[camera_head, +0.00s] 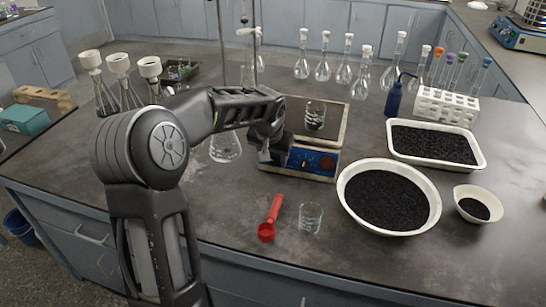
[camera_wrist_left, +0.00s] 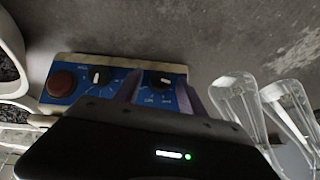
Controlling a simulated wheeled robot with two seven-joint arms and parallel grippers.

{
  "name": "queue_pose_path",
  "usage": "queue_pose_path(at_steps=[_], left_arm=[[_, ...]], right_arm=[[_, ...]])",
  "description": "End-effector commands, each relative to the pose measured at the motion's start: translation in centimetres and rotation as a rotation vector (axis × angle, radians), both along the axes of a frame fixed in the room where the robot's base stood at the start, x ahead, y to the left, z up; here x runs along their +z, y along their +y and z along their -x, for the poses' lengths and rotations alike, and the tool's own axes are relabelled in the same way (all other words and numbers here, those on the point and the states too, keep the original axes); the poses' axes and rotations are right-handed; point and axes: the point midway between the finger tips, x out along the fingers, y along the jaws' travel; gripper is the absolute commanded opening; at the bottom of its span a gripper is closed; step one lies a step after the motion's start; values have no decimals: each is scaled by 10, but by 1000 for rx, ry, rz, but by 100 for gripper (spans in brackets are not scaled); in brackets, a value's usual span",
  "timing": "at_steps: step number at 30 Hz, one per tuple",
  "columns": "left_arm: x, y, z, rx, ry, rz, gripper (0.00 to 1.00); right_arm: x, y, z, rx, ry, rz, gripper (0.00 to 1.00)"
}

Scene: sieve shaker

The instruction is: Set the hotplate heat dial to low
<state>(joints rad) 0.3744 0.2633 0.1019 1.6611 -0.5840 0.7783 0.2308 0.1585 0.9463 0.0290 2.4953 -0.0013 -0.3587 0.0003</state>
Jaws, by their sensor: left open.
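The hotplate (camera_head: 335,135) stands on the bench with its blue front panel (camera_head: 313,160) facing me. In the left wrist view the panel (camera_wrist_left: 125,88) carries a red knob (camera_wrist_left: 62,84), a dial with a white pointer (camera_wrist_left: 98,77) and another dark dial (camera_wrist_left: 160,79) with small print I cannot read surely. My left gripper (camera_head: 277,155) is at the panel's left end in the head view. In the left wrist view its open fingers (camera_wrist_left: 158,92) stand either side of the dark dial. I cannot tell whether they touch it. My right gripper is not in view.
A beaker (camera_head: 315,116) stands on the hotplate. A flask (camera_head: 225,147) is close left of my gripper. A red scoop (camera_head: 270,218), a beaker (camera_head: 311,217) and a bowl of black grains (camera_head: 433,207) lie in front. A tube rack (camera_head: 446,108) stands right.

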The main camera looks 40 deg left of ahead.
Motion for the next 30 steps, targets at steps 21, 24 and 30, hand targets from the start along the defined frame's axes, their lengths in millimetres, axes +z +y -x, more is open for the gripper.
queue_pose_path(at_steps=[21, 24, 30], left_arm=[[-1, 0, -1, 0, -1, 0, 12], [-1, 0, -1, 0, -1, 0, 4], [-1, 0, -1, -1, -1, -1, 0]], right_arm=[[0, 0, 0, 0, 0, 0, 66], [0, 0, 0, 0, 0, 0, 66], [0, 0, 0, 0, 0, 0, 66]])
